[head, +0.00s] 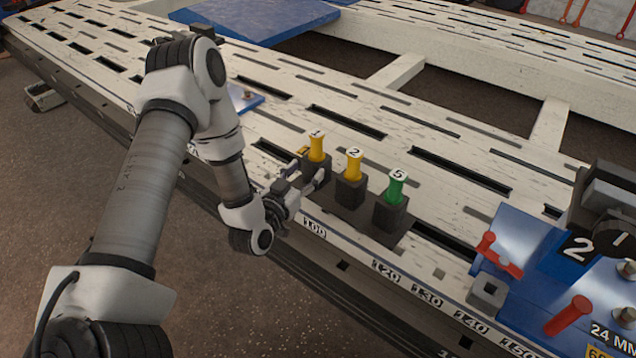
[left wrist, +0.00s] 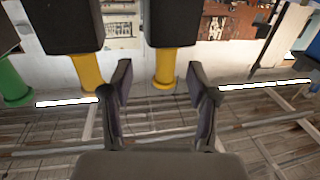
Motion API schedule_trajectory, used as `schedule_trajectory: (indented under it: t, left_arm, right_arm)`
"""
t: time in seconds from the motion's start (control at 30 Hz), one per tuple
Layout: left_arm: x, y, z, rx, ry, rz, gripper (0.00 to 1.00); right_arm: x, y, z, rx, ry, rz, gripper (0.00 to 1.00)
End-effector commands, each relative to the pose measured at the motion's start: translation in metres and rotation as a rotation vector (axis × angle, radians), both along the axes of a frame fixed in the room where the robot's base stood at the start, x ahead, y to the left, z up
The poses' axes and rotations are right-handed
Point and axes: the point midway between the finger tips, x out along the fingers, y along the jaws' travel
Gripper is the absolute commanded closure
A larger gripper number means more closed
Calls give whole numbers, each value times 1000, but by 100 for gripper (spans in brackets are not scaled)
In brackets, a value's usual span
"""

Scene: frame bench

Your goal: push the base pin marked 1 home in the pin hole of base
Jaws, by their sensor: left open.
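The yellow pin marked 1 (head: 317,151) stands upright in the leftmost black block (head: 315,172) of a dark rack on the bench; its lower end is hidden in the block. My left gripper (head: 307,173) is open beside that block, with one finger on each side of it from this angle. In the left wrist view, which is upside down, the yellow pin (left wrist: 165,66) shows beyond and between the open fingertips (left wrist: 158,80), with a gap on both sides. I cannot tell whether a finger touches the block. I cannot make out the pin hole of the base. My right gripper is not in view.
A yellow pin marked 2 (head: 354,164) and a green pin marked 5 (head: 396,187) stand in neighbouring blocks to the right. A blue fixture (head: 520,265) with red handles is further right. The slotted bench top (head: 330,95) is free behind the rack.

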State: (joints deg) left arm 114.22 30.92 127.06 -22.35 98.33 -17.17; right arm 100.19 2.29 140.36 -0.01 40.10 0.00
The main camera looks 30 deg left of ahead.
Motion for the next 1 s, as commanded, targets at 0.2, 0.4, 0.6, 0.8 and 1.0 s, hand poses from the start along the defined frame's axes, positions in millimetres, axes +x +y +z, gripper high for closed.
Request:
schedule_trajectory:
  t: [0.2,0.4,0.6,0.8,1.0]
  left_arm:
    - [24,7,3,8,-39,7,40]
    - [55,14,5,8,-39,8,40]
    - [79,16,8,6,-33,7,40]
    - [79,16,9,5,-31,8,48]
    - [78,16,9,5,-30,8,100]
  right_arm:
    - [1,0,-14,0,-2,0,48]
    - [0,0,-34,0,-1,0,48]
    - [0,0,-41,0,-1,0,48]
    - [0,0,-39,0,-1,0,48]
    - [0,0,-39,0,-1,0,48]
